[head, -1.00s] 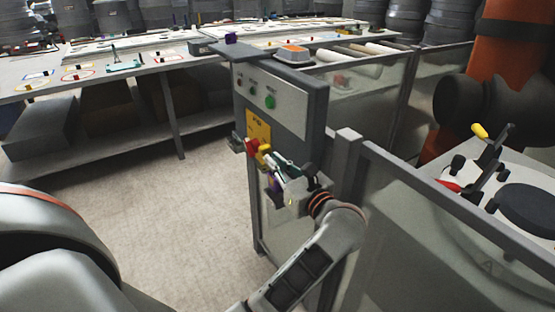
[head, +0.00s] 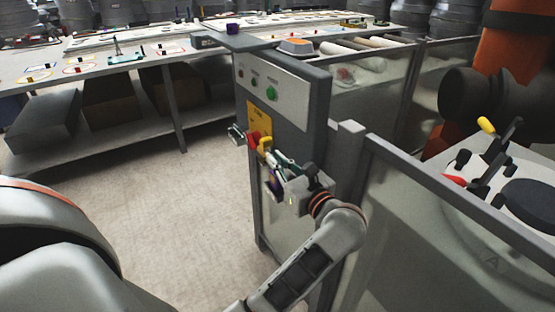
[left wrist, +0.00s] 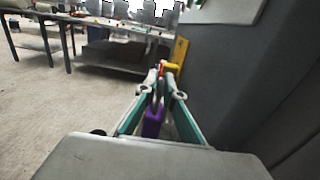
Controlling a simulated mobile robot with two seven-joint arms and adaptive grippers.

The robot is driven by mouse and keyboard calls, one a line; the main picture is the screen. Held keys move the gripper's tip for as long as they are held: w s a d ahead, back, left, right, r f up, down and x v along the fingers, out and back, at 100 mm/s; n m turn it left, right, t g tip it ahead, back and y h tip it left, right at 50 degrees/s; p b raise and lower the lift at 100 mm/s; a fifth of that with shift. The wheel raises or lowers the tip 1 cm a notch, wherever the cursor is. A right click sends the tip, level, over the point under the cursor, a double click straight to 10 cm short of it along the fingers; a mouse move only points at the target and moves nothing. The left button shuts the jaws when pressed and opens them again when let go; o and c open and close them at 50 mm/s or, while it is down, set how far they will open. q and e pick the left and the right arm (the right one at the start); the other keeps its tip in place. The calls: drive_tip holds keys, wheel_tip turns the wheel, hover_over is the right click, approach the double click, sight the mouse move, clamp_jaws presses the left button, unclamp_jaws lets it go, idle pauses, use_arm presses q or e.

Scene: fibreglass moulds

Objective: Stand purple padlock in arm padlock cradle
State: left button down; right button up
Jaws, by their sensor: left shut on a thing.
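My left gripper (head: 273,160) reaches up to the front of the grey control cabinet, beside its red and yellow switch. It is shut on the purple padlock (head: 275,186). In the left wrist view the padlock's purple body (left wrist: 153,122) sits between the teal-edged fingers of the gripper (left wrist: 161,80), its grey shackle pointing toward the tips. The fingers partly hide the padlock in both views. A small bracket (head: 236,134) sticks out at the cabinet's left edge; I cannot tell if it is the padlock cradle. My right gripper is not in view.
The red and yellow switch (head: 259,141) is close to my fingertips. Railings (head: 440,190) stand at the right. A long workbench (head: 110,68) is behind; open floor lies left.

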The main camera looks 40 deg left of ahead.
use_arm(q)
drive_tip(key=shift+f, duration=0.4)
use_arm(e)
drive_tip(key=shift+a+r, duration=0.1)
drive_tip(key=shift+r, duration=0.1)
use_arm(q)
drive_tip(key=shift+f+b, duration=0.15)
drive_tip(key=shift+b, duration=0.15)
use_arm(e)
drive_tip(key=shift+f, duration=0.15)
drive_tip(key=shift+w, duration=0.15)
use_arm(q)
drive_tip(key=c, duration=2.1)
unclamp_jaws()
drive_tip(key=shift+r, duration=0.2)
wheel_tip(320, 180, up, 10)
drive_tip(key=shift+f, duration=0.2)
